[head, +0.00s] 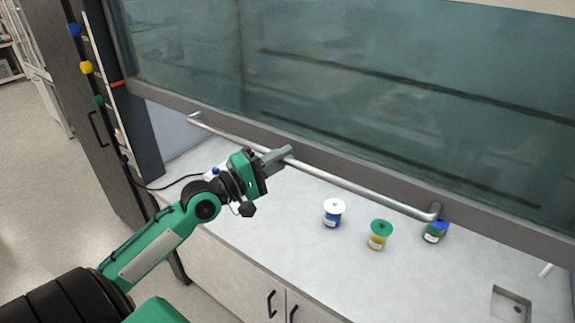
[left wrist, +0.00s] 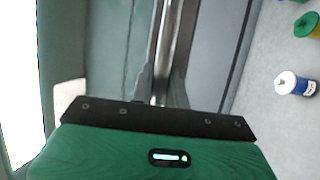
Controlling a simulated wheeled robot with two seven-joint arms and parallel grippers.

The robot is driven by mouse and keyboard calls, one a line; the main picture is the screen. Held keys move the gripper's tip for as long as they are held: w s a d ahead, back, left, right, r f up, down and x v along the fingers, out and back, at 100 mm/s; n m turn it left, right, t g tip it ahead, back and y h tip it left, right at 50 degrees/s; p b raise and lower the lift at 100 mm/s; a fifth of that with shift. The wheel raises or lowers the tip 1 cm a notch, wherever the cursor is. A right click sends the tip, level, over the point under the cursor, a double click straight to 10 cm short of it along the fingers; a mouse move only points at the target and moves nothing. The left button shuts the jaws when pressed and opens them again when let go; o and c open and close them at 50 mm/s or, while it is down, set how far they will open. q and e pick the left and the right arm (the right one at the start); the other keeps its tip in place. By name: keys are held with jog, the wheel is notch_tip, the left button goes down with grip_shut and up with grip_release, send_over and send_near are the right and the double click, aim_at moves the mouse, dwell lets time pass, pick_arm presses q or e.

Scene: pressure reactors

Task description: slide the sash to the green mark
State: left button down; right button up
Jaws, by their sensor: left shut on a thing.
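The sash (head: 340,80) is a large greenish glass pane with a grey bottom rail, partly raised above the white worktop. A long silver handle bar (head: 350,186) runs along its lower edge. My left gripper (head: 280,156) is shut on this bar, left of its middle. In the left wrist view the bar (left wrist: 163,50) passes between the fingers (left wrist: 160,90). On the left post a green round piece (head: 99,101) sits below a yellow and a blue one; I cannot tell whether it is the green mark. An orange pointer (head: 118,84) lies near the sash's lower left corner. My right gripper is not in view.
On the worktop (head: 285,205) stand a white-lidded blue jar (head: 333,213), a green-lidded yellow jar (head: 379,235) and a blue-lidded green jar (head: 436,232). A small sink (head: 510,305) is at the right. A black cable (head: 165,185) lies at the left.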

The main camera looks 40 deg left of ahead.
pick_arm(q)
jog(key=c, duration=1.4)
grip_release()
jog(key=shift+o, duration=0.2)
jog(key=b+v, duration=1.1)
jog(key=v, duration=0.3)
jog(key=shift+b, duration=0.35)
jog(key=shift+w+f, duration=0.1)
